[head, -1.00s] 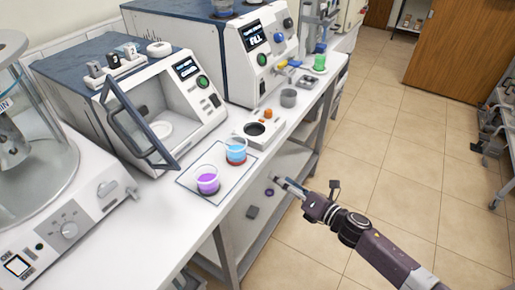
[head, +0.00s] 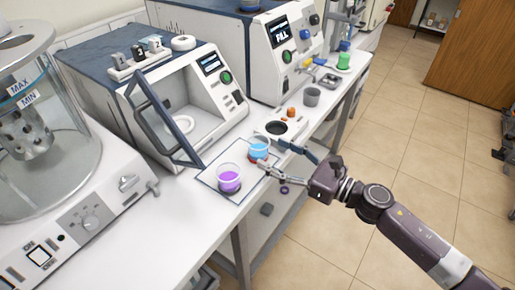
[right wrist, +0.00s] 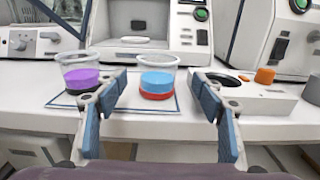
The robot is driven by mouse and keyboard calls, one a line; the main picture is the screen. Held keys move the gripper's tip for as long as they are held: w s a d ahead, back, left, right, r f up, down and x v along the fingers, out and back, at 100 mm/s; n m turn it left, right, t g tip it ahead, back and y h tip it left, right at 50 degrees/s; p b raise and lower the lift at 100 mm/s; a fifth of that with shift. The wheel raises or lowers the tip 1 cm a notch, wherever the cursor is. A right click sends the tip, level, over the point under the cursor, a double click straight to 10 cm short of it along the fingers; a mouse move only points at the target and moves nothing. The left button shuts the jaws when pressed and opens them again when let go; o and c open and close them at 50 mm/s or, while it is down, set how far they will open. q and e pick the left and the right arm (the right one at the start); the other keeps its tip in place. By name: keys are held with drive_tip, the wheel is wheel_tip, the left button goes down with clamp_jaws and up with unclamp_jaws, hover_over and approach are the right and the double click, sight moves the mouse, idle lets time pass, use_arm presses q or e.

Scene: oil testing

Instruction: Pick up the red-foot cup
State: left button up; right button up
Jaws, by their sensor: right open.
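The red-foot cup (head: 259,147) is a clear cup with blue contents and a red base. It stands upright on the outlined mat (head: 207,178) on the white bench, and it also shows in the right wrist view (right wrist: 158,82). My right gripper (head: 269,154) is open at the bench's front edge, with its fingers pointing at the cup. In the right wrist view (right wrist: 160,88) the cup appears between the two spread fingers, apart from both. A similar cup with purple contents (head: 229,178) stands beside it, partly behind the left finger in the wrist view (right wrist: 80,72).
The open glass-door machine (head: 190,115) stands behind the mat. A white block with a round dark recess (head: 276,129) and an orange knob (head: 291,113) is close on the right. A grey cup (head: 311,96) stands farther along. The aisle floor is clear.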

sight(268, 150)
drive_tip(key=x, duration=0.1)
drive_tip(key=p+x, duration=0.1)
drive_tip(key=x, duration=0.1)
drive_tip(key=p+x, duration=0.1)
drive_tip(key=shift+w+a+r, duration=0.1)
drive_tip(key=shift+a+r, duration=0.2)
drive_tip(key=shift+a, duration=0.15)
drive_tip(key=shift+w+a+f, duration=0.1)
drive_tip(key=shift+w+a, duration=0.2)
drive_tip(key=shift+a, duration=0.1)
drive_tip(key=c, duration=1.4)
drive_tip(key=shift+o, duration=0.2)
wheel_tip(268, 150, up, 20)
drive_tip(key=p, duration=0.5)
